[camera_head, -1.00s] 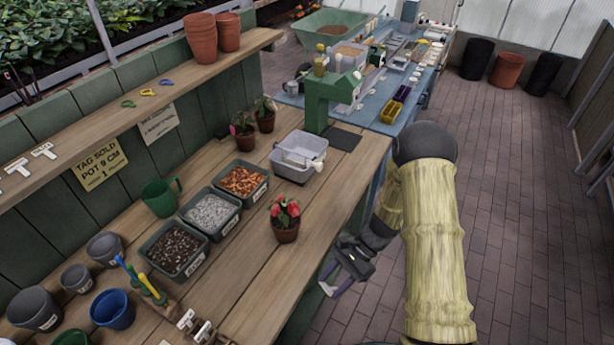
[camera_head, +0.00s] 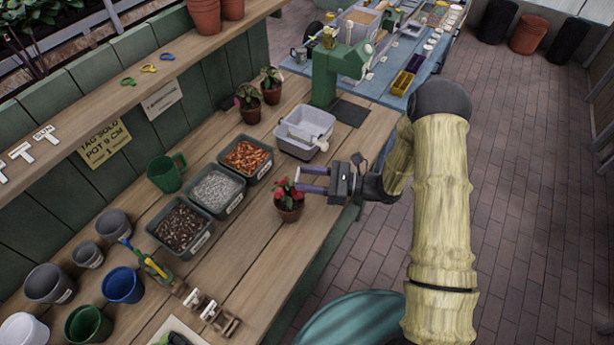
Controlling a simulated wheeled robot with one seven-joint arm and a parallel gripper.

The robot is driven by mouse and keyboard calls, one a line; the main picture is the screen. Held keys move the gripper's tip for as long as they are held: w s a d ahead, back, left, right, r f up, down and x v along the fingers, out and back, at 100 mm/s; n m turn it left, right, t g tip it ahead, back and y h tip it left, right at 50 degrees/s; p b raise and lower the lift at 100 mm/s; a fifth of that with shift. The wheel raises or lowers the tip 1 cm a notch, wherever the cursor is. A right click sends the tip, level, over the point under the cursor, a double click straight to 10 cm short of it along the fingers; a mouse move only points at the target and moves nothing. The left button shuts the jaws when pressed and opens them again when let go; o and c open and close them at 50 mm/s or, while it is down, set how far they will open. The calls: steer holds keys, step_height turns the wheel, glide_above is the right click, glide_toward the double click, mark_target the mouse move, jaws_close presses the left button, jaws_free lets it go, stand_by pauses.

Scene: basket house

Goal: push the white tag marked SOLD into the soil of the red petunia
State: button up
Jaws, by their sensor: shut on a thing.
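The red petunia (camera_head: 290,212) stands upright in a brown pot near the bench's right edge, with red blooms and green leaves. My gripper (camera_head: 302,180) is level with its blooms, reaching in from the right. The two fingers lie one behind the other in the picture, their tips beside or over the plant. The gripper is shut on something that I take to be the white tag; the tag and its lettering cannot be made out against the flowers. The soil is hidden by the blooms and leaves.
Bins of bark (camera_head: 180,228), grey grit (camera_head: 214,190) and orange chips (camera_head: 246,158) stand left of the plant. A grey tub (camera_head: 304,130) and green press (camera_head: 338,75) are behind. White T-shaped tags (camera_head: 20,153) lie on the shelf. Bare bench lies in front of the plant.

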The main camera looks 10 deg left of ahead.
mark_target(290, 207)
step_height(290, 207, down, 9)
steer(key=b, duration=0.5)
steer(key=shift+r, duration=0.15)
stand_by(0.7)
steer(key=shift+w, duration=0.1)
stand_by(0.4)
steer(key=o, duration=1.1)
